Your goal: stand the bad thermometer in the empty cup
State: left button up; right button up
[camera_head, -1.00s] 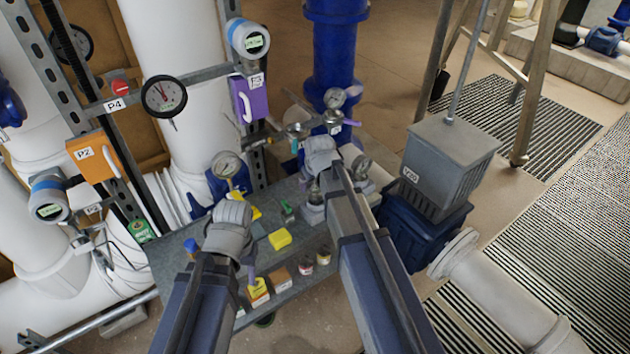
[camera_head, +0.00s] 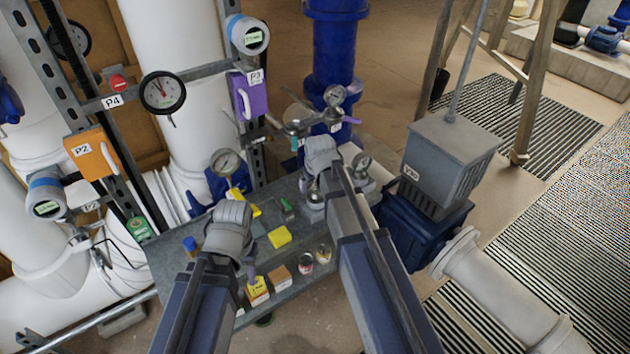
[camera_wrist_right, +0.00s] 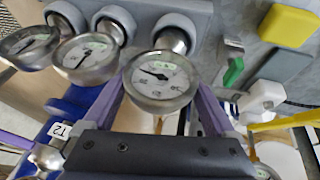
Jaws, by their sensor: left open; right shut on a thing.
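My right gripper (camera_wrist_right: 160,97) is shut on a round dial thermometer (camera_wrist_right: 160,76), white-faced with a metal rim, between its purple fingers. Just behind the dial, a round metal-lined cup (camera_wrist_right: 174,38) shows at the end of a grey rack (camera_wrist_right: 150,7). The dial overlaps this cup; I cannot tell whether the stem is in it. Two similar thermometers (camera_wrist_right: 86,55) (camera_wrist_right: 30,42) stand at the neighbouring cups. In the head view the rack (camera_head: 314,206) is partly behind my right arm, with one dial (camera_head: 362,162) showing. My left gripper (camera_head: 249,272) is open over the table, its fingers mostly hidden.
The grey table (camera_head: 180,275) holds a yellow block (camera_head: 279,237), a green-handled item (camera_head: 287,208), small boxes (camera_head: 257,290) and cans (camera_head: 305,262). A blue pipe (camera_head: 333,60) stands behind, a grey box (camera_head: 450,160) to the right. Wall gauges and pipes fill the left.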

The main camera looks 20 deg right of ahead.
jog(key=shift+f, duration=0.15)
jog(key=shift+f+b, duration=0.35)
jog(key=shift+b, duration=0.1)
dwell(0.5)
jog(key=o, duration=0.8)
jog(key=p+v, duration=0.7)
jog(key=v, duration=0.1)
